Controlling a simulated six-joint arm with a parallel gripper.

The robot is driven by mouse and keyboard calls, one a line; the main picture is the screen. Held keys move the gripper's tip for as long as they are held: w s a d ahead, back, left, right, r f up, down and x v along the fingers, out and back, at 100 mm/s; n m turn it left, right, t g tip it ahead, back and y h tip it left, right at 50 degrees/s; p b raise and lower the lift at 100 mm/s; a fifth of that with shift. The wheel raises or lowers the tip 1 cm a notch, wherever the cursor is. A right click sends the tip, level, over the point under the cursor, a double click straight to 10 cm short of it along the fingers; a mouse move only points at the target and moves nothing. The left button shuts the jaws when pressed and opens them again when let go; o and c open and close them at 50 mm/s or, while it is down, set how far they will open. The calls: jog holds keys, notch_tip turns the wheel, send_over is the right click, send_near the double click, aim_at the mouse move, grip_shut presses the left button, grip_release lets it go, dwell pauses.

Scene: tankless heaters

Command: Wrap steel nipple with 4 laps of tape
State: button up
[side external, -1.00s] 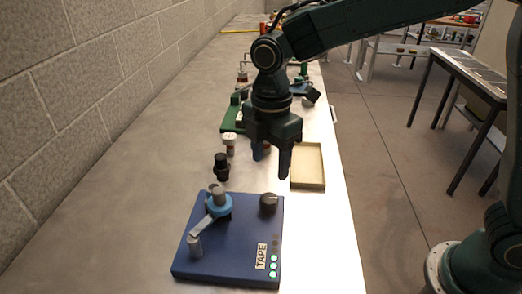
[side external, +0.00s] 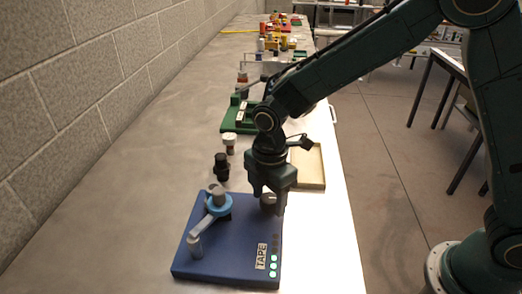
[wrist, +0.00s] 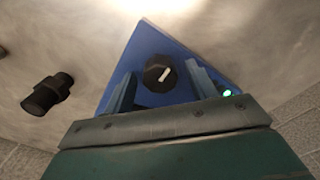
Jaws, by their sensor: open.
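The blue tape station (side external: 222,262) sits on the bench with a "TAPE" label (side external: 261,256). On it is a light-blue hub and crank arm (side external: 219,208) with a grey upright handle (side external: 195,246). A short grey cylinder (side external: 216,193) stands in the hub; I cannot tell if it is the steel nipple. A dark knob (side external: 268,200) is at the station's far right corner. My gripper (side external: 267,203) is open, pointing down over the knob. In the wrist view the knob (wrist: 160,73), with a pale pointer line, shows between the fingers; contact cannot be told.
A black fitting (side external: 222,168) and a white-capped container (side external: 230,142) stand behind. A shallow tan tray (side external: 309,166) lies behind right. The bench left of the station is clear.

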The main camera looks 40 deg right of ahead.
jog(key=c, duration=1)
jog(key=shift+m, duration=2.3)
jog(key=o, duration=1)
jog(key=shift+r, duration=0.1)
